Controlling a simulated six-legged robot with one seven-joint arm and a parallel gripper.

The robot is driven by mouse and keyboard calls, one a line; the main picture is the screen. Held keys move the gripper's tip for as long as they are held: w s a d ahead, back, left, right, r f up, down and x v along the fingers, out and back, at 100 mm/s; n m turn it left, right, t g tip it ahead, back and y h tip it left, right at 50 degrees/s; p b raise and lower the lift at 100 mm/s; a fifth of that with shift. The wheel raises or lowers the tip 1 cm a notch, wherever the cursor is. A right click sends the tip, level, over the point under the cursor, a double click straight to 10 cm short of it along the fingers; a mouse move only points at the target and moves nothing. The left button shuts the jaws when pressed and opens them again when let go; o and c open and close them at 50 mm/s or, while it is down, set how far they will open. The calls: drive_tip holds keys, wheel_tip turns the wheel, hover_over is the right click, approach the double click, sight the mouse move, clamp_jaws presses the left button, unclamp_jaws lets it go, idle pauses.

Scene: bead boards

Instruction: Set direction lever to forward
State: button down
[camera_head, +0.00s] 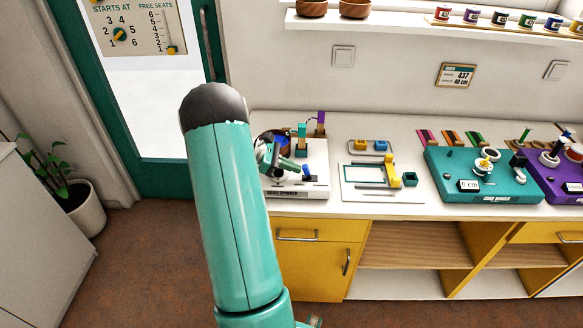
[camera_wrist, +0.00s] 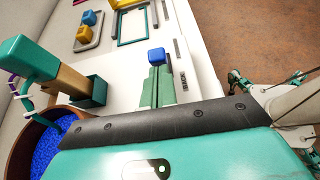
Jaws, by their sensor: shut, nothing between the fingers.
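A white board labelled bead spinner (camera_head: 318,186) stands at the left end of the counter. A blue lever knob (camera_head: 307,171) sits on its front right part; it also shows in the wrist view (camera_wrist: 156,55). My gripper (camera_head: 296,168) is low over the board, left of the knob. In the wrist view, its green fingers (camera_wrist: 157,72) are shut and empty, with the tips right at the blue knob. I cannot tell whether they touch it. The lever's shaft is hidden behind the fingers.
A bowl of blue beads (camera_wrist: 47,150) and a teal-topped post (camera_wrist: 32,58) stand beside my gripper. A tray with yellow and blue blocks (camera_wrist: 88,38) and a teal frame (camera_head: 364,174) lie beyond the board. A teal board (camera_head: 450,182) stands farther right.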

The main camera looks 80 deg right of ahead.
sight(306, 166)
drive_tip(key=shift+s+d+r+t+y, duration=0.15)
drive_tip(key=shift+s+r+t, duration=0.2)
drive_tip(key=shift+t, duration=0.25)
drive_tip(key=shift+s+r+t+y, duration=0.15)
drive_tip(key=shift+s+r+t, duration=0.2)
drive_tip(key=shift+t, duration=0.25)
drive_tip(key=s+t, duration=0.1)
drive_tip(key=r+t, duration=0.1)
drive_tip(key=t, duration=0.1)
drive_tip(key=shift+s+d+y, duration=0.2)
drive_tip(key=shift+s+y, duration=0.2)
drive_tip(key=shift+w+f, duration=0.15)
drive_tip(key=shift+w, duration=0.1)
drive_tip(key=shift+s, duration=0.15)
drive_tip(key=shift+r, duration=0.85)
